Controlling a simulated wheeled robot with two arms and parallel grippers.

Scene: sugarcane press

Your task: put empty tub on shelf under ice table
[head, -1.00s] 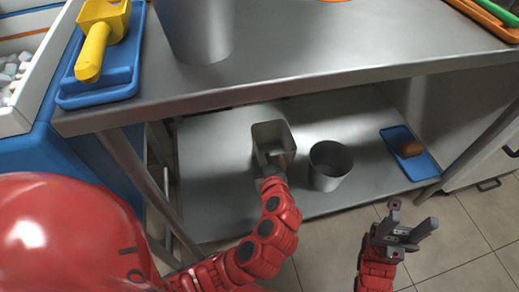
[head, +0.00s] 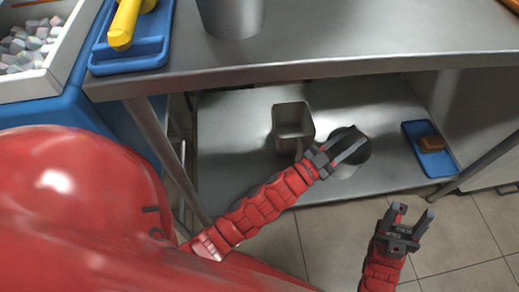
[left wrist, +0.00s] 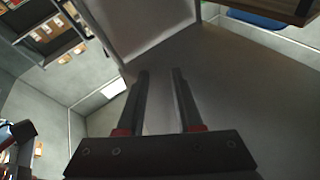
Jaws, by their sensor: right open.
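A square grey tub (head: 292,120) stands upright on the lower shelf (head: 232,135) under the steel table (head: 330,50). It looks empty from above. A round grey bucket (head: 359,162) stands to its right on the same shelf. My left gripper (head: 357,141) is in front of the bucket in the head view and hides part of it; I cannot tell if they touch. Its fingers are apart with nothing between them, as the left wrist view (left wrist: 161,73) also shows. My right gripper (head: 414,216) is open and empty over the floor in front of the shelf.
A blue tray (head: 440,166) with a brown block (head: 432,143) lies at the shelf's right end. Table legs (head: 160,145) flank the shelf. On top stand a metal pot (head: 232,18) and a blue tray (head: 130,58) with a yellow scoop (head: 123,25). The floor ahead is clear.

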